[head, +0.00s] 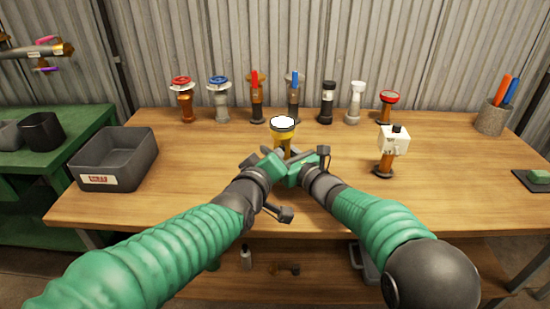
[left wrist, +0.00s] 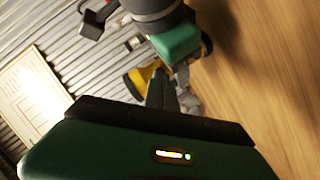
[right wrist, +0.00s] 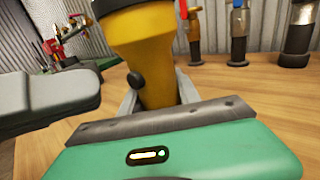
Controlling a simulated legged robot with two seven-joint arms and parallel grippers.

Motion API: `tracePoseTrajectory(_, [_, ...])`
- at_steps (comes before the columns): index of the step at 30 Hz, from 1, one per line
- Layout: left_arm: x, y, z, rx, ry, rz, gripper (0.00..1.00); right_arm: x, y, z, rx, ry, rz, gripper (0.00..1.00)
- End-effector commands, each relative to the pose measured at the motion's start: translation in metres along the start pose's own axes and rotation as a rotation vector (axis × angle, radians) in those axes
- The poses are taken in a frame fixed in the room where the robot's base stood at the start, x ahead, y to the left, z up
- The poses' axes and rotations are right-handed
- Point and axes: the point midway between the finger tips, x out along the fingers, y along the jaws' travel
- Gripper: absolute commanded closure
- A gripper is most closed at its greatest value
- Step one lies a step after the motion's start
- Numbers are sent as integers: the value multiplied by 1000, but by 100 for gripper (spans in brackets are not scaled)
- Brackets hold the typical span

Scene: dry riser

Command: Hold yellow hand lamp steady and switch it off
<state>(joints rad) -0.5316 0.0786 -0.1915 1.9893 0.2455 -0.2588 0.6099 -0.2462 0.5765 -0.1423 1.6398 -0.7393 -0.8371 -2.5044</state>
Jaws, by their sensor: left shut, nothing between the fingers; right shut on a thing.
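The yellow hand lamp (head: 283,133) stands upright near the middle of the workbench, its round white face up and bright. In the right wrist view the yellow body (right wrist: 150,62) shows a dark round button (right wrist: 136,81) on its side. My right gripper (head: 288,160) is shut around the lamp's lower body, a finger on each side in the right wrist view. My left gripper (head: 266,158) is shut and empty, close beside the lamp on its left. In the left wrist view its fingers (left wrist: 165,92) overlap the lamp (left wrist: 140,78); I cannot tell whether they touch it.
A row of valves and torches (head: 255,100) stands along the bench's back. A white box on an orange stem (head: 393,142) stands to the right. A grey bin (head: 113,160) is at the left, a pen cup (head: 492,118) at the back right. The bench between is clear.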

Motion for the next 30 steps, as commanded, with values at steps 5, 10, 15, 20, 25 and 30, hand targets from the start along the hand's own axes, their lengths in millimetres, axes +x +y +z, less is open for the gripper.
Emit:
tracePoseTrajectory(5, [6,-1,0,1,-1,-2,100,0,0,0,0,0,0,100])
tracePoseTrajectory(10, [11,0,0,1,0,0,100,0,0,0,0,0,0,100])
tracePoseTrajectory(15, [16,-1,1,1,-1,-1,100,0,0,0,0,0,0,100])
tracePoseTrajectory(20, [21,0,0,0,0,-1,100,0,0,0,0,0,0,100])
tracePoseTrajectory(25, [24,0,0,1,-1,-1,100,0,0,0,0,0,0,100])
tracePoseTrajectory(30, [24,0,0,1,-1,-1,100,0,0,0,0,0,0,100])
